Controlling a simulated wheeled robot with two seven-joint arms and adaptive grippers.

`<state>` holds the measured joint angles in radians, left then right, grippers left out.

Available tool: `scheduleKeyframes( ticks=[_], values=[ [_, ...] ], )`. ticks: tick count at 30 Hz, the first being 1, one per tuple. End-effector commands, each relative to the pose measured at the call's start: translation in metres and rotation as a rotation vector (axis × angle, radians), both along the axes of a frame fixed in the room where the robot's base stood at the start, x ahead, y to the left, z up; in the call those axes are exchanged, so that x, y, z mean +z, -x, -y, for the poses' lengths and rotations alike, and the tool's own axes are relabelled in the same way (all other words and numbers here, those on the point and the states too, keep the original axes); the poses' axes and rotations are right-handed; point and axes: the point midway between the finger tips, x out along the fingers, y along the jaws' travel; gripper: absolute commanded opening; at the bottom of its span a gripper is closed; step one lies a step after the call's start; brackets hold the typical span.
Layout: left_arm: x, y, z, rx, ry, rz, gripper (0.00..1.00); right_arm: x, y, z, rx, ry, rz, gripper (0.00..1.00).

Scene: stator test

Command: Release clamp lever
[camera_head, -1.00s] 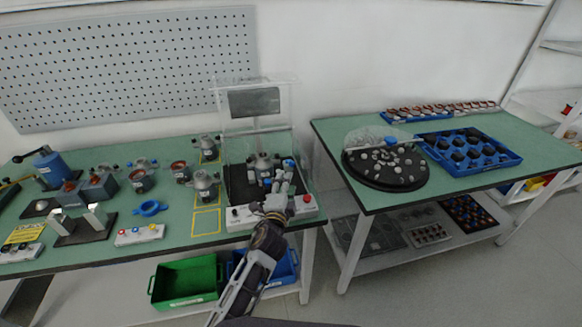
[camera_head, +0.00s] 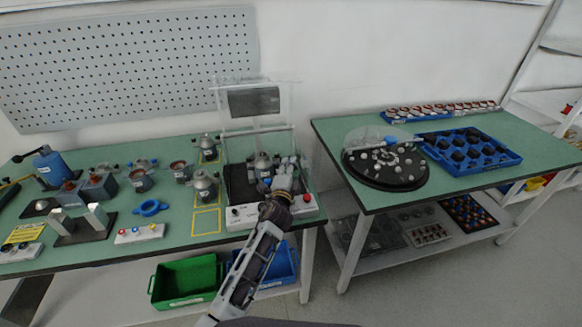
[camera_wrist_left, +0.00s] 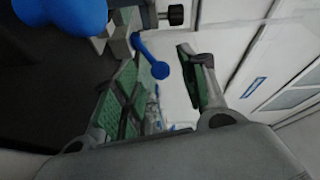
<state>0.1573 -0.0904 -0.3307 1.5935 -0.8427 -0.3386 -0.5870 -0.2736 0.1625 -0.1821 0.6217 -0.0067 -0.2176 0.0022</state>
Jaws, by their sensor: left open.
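My left gripper (camera_head: 287,172) is over the right side of the test station (camera_head: 238,183), whose clear guard is raised. A grey stator housing (camera_head: 262,163) stands in the station, just left of the gripper. In the left wrist view the gripper (camera_wrist_left: 160,68) is open, with green pads on its fingers. A blue lever with a round knob (camera_wrist_left: 160,70) appears between the fingertips, and nothing is gripped; its depth relative to them is hard to judge. A larger blue knob (camera_wrist_left: 75,14) fills the top left there. The gripper partly hides the clamp in the head view. My right gripper is not in view.
The station's front panel has a red button (camera_head: 306,198) close to my wrist. Housings, a blue ring (camera_head: 150,207) and fixtures stand to the left. A green bin (camera_head: 187,280) sits below. A second table with a black turntable (camera_head: 385,180) is at right.

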Motion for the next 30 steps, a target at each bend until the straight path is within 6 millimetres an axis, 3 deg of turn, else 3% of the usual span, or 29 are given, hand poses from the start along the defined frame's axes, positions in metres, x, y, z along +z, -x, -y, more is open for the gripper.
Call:
scheduleKeyframes(
  ticks=[9, 20, 30],
  values=[
    [0.000, -0.017, 0.002, 0.000, 0.001, 0.001, 0.42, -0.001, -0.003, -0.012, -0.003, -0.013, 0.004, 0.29],
    [0.000, -0.019, 0.002, 0.000, 0.000, 0.000, 0.42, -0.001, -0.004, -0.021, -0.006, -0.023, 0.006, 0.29],
    [0.000, -0.019, 0.002, 0.000, 0.000, 0.000, 0.01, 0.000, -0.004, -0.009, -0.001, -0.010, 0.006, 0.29]
  ],
)
